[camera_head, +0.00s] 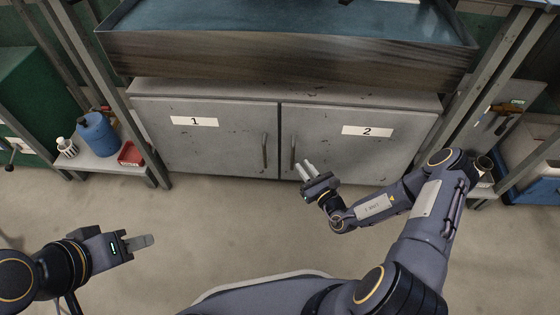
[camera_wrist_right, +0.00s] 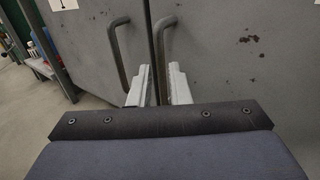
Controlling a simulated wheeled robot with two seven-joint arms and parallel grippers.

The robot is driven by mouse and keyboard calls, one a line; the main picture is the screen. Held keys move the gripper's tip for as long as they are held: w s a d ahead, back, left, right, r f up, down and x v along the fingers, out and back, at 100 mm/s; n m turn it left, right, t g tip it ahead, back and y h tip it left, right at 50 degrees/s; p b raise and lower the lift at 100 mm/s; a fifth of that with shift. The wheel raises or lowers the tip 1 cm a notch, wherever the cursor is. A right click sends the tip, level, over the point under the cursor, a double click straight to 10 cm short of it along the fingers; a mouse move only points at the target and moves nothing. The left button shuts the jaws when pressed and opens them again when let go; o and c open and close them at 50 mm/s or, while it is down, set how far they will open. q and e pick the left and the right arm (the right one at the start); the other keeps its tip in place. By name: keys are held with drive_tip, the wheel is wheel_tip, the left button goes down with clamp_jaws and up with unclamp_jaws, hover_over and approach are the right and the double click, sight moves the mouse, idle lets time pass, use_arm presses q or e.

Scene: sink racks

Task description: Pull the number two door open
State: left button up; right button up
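The number two door (camera_head: 365,150) is the right grey cabinet door and is closed. Its label "2" (camera_head: 367,131) and its dark vertical bar handle (camera_head: 293,152) show in the head view. The handle also shows in the right wrist view (camera_wrist_right: 158,48), dropping toward the gap between my fingers. My right gripper (camera_head: 305,168) is open, its fingertips close to the handle's lower end; in the right wrist view its two pale fingers (camera_wrist_right: 159,80) stand apart. I cannot tell if they touch the handle. My left gripper (camera_head: 142,242) is away over the floor, seen edge-on.
The number one door (camera_head: 205,140) is closed, its handle (camera_head: 264,152) close to the left of door two's handle. A sink basin (camera_head: 290,60) is above. A blue jug (camera_head: 97,135) and red tray (camera_head: 130,154) sit on a left shelf. Floor before the cabinet is clear.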

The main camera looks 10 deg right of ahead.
drive_tip(key=b, duration=0.3)
hover_over(292, 167)
drive_tip(key=shift+w+d+f, duration=0.15)
drive_tip(key=shift+w, duration=0.15)
clamp_jaws()
